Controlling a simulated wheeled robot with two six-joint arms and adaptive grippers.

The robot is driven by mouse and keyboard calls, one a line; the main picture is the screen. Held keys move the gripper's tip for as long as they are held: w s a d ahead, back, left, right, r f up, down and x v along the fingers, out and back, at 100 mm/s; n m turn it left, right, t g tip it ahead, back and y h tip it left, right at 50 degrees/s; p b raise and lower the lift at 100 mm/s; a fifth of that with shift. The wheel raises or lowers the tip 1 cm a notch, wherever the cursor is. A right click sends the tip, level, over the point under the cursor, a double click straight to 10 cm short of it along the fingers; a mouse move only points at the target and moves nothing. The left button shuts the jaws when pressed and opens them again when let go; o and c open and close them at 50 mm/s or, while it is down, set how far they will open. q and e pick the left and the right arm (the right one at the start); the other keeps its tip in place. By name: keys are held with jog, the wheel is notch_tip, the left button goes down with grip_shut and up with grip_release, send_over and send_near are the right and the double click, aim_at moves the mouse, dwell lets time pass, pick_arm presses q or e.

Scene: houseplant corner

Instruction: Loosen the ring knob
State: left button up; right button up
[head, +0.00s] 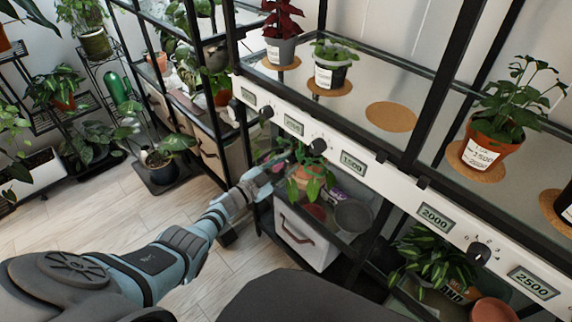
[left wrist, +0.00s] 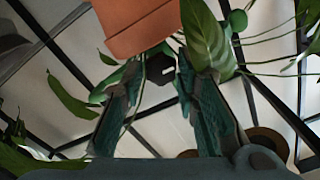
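A white panel along the shelf edge carries several black round knobs. One black knob (head: 318,146) is just right of and above my left gripper (head: 288,160). Others are a knob (head: 266,114) further left and a knob (head: 479,254) at the right. I cannot tell which is the ring knob. In the left wrist view, the left gripper's two fingers (left wrist: 163,98) stand apart, with no object held between them. A small dark block-like part (left wrist: 160,69) shows beyond the tips; I cannot tell if it is a knob or touched. My right gripper is not in view.
A leafy plant in a terracotta pot (left wrist: 140,22) is close to the left fingers; its leaves (head: 313,188) show below the panel. Potted plants and an empty cork mat (head: 391,116) are on the glass shelf above. Black posts frame the shelf. Wooden floor (head: 85,205) is clear at left.

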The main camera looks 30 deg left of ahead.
pick_arm(q)
jog(key=shift+o, duration=1.2)
jog(key=shift+s+a, duration=0.1)
jog(key=shift+s, duration=0.05)
jog(key=v, duration=1.1)
jog(key=shift+s, duration=0.35)
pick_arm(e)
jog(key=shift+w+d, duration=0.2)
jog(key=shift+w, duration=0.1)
pick_arm(q)
jog(key=shift+a, duration=0.1)
